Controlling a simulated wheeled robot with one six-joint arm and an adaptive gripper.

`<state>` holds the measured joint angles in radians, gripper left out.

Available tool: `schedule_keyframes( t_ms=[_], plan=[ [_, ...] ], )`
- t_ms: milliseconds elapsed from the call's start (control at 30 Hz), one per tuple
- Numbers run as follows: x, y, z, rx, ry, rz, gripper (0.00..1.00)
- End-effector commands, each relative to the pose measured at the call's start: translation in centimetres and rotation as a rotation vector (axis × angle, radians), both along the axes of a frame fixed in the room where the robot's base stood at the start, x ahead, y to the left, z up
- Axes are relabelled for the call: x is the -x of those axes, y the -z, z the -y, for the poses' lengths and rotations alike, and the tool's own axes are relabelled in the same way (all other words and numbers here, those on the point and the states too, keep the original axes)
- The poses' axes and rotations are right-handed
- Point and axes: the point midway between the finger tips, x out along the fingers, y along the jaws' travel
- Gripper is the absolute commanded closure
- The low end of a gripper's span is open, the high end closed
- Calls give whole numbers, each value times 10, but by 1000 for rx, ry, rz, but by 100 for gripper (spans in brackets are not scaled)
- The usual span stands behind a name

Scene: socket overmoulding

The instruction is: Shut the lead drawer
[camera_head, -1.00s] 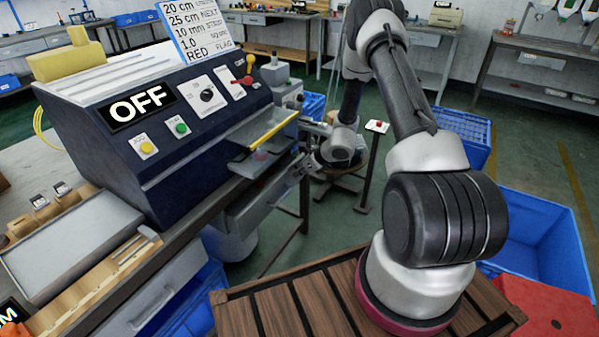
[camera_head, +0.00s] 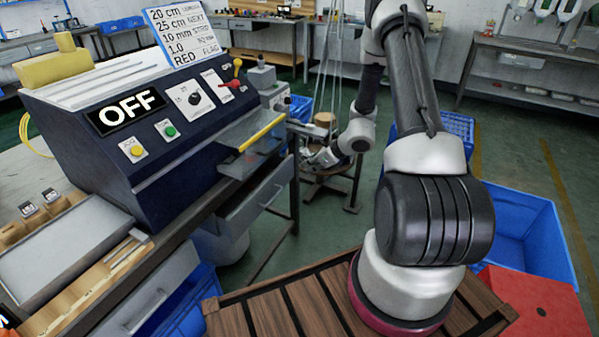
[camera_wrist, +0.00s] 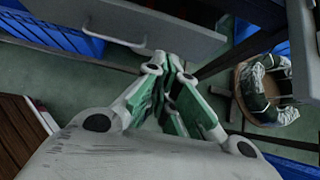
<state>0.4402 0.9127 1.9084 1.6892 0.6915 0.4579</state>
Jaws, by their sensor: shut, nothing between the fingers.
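A grey drawer (camera_head: 250,208) with a bar handle hangs under the bench, below the machine's right end. Its front stands out from under the bench top. No label on it is legible. In the wrist view a grey drawer front (camera_wrist: 165,22) with a bar handle crosses the top, beyond the fingers. My gripper (camera_head: 312,160) is to the right of the drawer in the head view, apart from it, and small there. In the wrist view the fingers of my gripper (camera_wrist: 178,75) are together with nothing between them.
A second grey drawer (camera_head: 150,292) is at the lower left. The machine (camera_head: 150,130) reads OFF. A round stool (camera_head: 325,183) stands behind my gripper; in the wrist view its wooden top (camera_wrist: 247,82) bears a coiled item. Blue crates (camera_head: 530,245) stand at right.

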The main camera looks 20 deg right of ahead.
Motion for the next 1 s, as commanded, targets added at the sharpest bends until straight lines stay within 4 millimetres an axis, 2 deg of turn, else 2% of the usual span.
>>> schedule_keyframes(
  t_ms=[100,167,267,367,433,500,600,667,767,800,900,1000],
  plan=[
    [6,-9,6,0,2,1,100],
    [12,-5,12,-5,13,-9,100],
    [33,26,19,-33,42,-65,100],
    [58,80,26,-95,93,-133,100],
    [72,114,22,-182,115,-135,100],
    [79,138,13,-277,116,-88,100],
    [82,154,0,-399,103,48,100],
    [78,152,-5,-455,93,163,100],
    [65,132,-7,-497,60,353,100],
    [59,119,-5,-500,45,423,100],
    [51,95,-1,-502,20,552,100],
    [49,84,-2,-497,5,614,100]
  ],
)
